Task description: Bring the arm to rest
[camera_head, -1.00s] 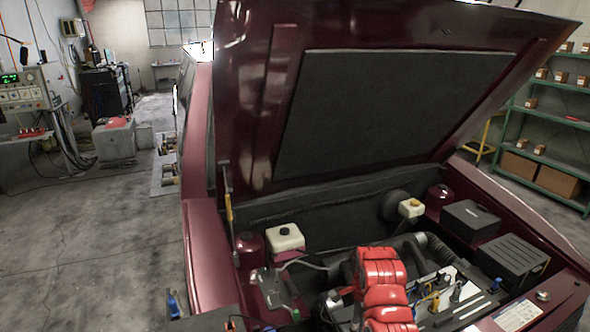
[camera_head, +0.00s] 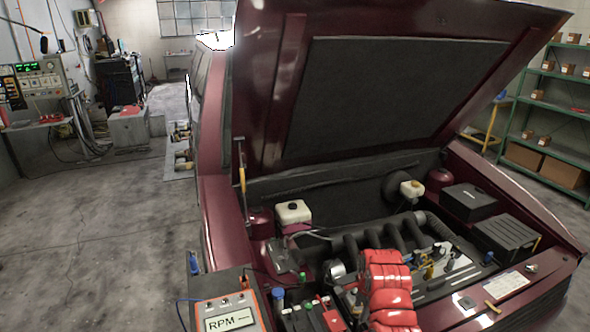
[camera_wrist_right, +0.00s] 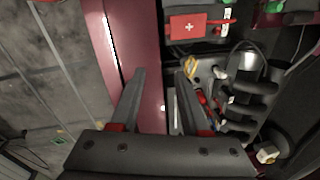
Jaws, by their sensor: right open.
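My right arm (camera_head: 388,290) shows as red segments reaching up from the bottom edge of the head view, over the front of the engine bay (camera_head: 340,218). Its fingertips are not clear there. In the right wrist view, my right gripper (camera_wrist_right: 160,75) has its two dark fingers apart, with nothing between them. Maroon bodywork (camera_wrist_right: 145,30) and engine parts lie behind the fingers, with dark engine pipes (camera_wrist_right: 250,100) to the right. My left gripper is not in view.
The maroon car's hood (camera_head: 400,90) stands raised over the bay. An RPM meter (camera_head: 228,318) is at the bottom left, beside the car's front. A green shelf (camera_head: 550,105) stands at right, a test console (camera_head: 40,85) at far left. Bare floor (camera_head: 100,240) lies left of the car.

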